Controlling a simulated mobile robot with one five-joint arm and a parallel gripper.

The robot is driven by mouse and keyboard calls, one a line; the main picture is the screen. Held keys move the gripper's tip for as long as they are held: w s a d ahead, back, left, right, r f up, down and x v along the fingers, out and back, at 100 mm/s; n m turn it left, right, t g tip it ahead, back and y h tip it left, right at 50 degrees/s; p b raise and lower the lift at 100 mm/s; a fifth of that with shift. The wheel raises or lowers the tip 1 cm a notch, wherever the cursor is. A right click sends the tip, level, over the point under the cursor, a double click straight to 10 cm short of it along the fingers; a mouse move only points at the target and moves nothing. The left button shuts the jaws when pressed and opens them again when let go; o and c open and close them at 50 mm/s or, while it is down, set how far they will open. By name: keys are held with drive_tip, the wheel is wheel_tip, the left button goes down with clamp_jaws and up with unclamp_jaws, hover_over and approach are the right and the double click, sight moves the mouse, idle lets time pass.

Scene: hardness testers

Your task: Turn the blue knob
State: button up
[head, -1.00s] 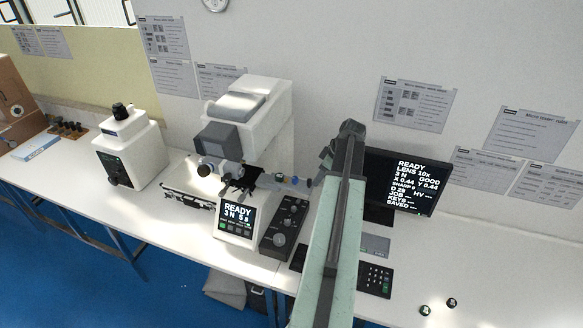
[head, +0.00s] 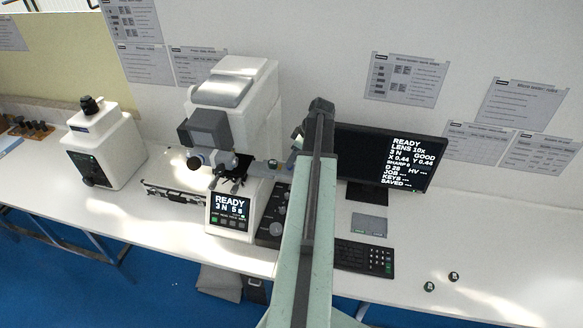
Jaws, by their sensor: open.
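The white hardness tester (head: 238,95) with a grey head stands on the bench, left of centre. A small, dark bluish round knob (head: 193,162) shows at the left under its head; it looks like the blue knob, though it is small and partly in glare. My gripper (head: 223,184) is the black pair of fingers in front of the tester, just above its READY display (head: 230,208). The fingers are spread and empty, a little right of and below the knob. I see no contact with the knob. My wrist and gripper hide part of the tester's stage area.
A dark control box (head: 273,218) with knobs is right of the display, partly behind my arm. A monitor (head: 390,162), a keypad (head: 364,258) and two small round pieces (head: 441,281) are further right. A smaller white machine (head: 103,145) stands left.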

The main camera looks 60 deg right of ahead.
drive_tip(key=b+x, duration=0.2)
drive_tip(key=x, duration=0.1)
drive_tip(key=shift+f, duration=0.3)
drive_tip(key=shift+r, duration=0.15)
clamp_jaws()
